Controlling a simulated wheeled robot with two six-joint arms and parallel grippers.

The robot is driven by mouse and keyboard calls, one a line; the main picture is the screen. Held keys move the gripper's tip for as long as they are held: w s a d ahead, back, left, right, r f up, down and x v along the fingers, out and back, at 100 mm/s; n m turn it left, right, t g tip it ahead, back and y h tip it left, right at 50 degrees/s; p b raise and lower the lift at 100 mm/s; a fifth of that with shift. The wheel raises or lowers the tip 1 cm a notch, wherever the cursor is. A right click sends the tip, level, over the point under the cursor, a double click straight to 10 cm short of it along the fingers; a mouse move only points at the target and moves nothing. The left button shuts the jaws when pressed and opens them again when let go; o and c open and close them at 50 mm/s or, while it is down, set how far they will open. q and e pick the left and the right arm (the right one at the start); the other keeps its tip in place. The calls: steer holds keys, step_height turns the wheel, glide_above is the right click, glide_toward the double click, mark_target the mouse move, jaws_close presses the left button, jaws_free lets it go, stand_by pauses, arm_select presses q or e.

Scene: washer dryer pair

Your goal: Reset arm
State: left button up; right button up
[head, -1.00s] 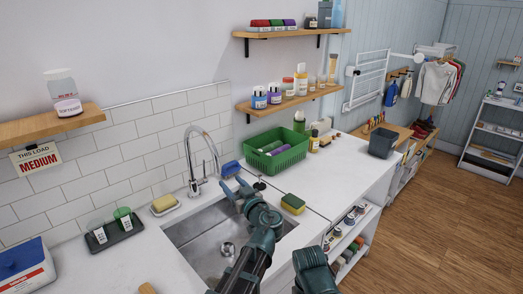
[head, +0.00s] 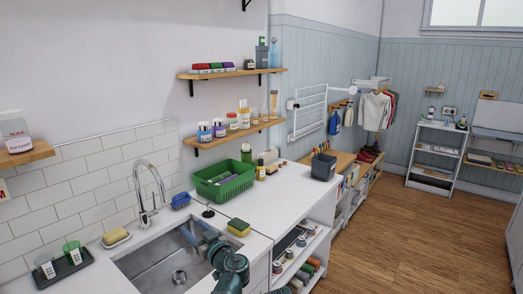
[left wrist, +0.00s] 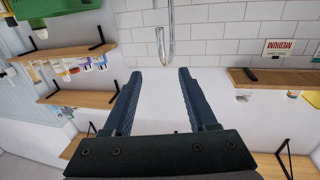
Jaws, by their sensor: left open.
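My left gripper (head: 198,232) is over the sink (head: 160,262), with its dark teal arm at the bottom of the head view. In the left wrist view, which looks upside down, my left gripper (left wrist: 161,74) has its two fingers wide apart with nothing between them. The chrome faucet (left wrist: 165,42) shows beyond the fingertips there. My right gripper is not in view.
The faucet (head: 145,195) stands behind the sink. Wall shelves (head: 232,132) hang above. The wooden floor (head: 400,235) at right is clear.

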arm_select(q)
steer(key=s+d+f+m+g+h, duration=0.2)
steer(key=s+f+g, duration=0.2)
steer(key=s+f, duration=0.35)
steer(key=s+d+f+m+g+h, duration=0.2)
steer(key=s+f+m+g+h, duration=0.15)
steer(key=s+f, duration=0.35)
steer(key=s+d+f+m+g+h, duration=0.5)
steer(key=s+d, duration=0.5)
steer(key=s, duration=0.2)
step_height(320, 180, down, 2)
steer(key=shift+s+d+f+m+g, duration=0.2)
steer(key=shift+d+m+g, duration=0.05)
steer(key=shift+m+g, duration=0.45)
